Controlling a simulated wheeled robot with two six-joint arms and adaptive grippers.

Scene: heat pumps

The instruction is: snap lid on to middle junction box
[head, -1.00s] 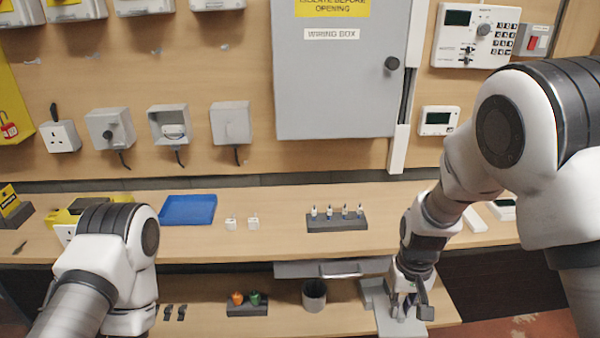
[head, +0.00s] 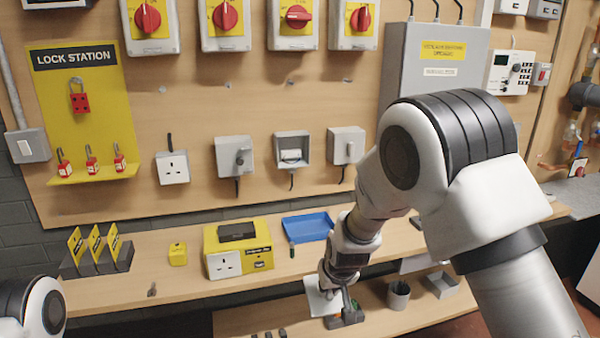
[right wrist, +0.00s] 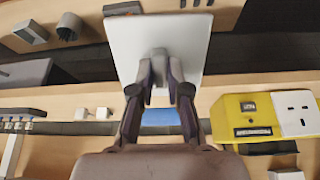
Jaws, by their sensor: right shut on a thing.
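The middle junction box (head: 292,149) is on the wooden wall board, an open-fronted grey box with a white part inside. My right gripper (head: 338,291) is shut on the lid (head: 321,297), a flat, pale square plate, below and in front of the bench edge. In the right wrist view, the fingers (right wrist: 160,82) pinch a stub on the lid's back (right wrist: 185,35). My left gripper is out of view; only part of my left arm shows.
On the bench are a blue tray (head: 308,227), a yellow socket unit (head: 237,251) and a small yellow block (head: 178,254). A grey cup (head: 398,294) stands on the lower shelf. The lock station (head: 85,120) hangs at left.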

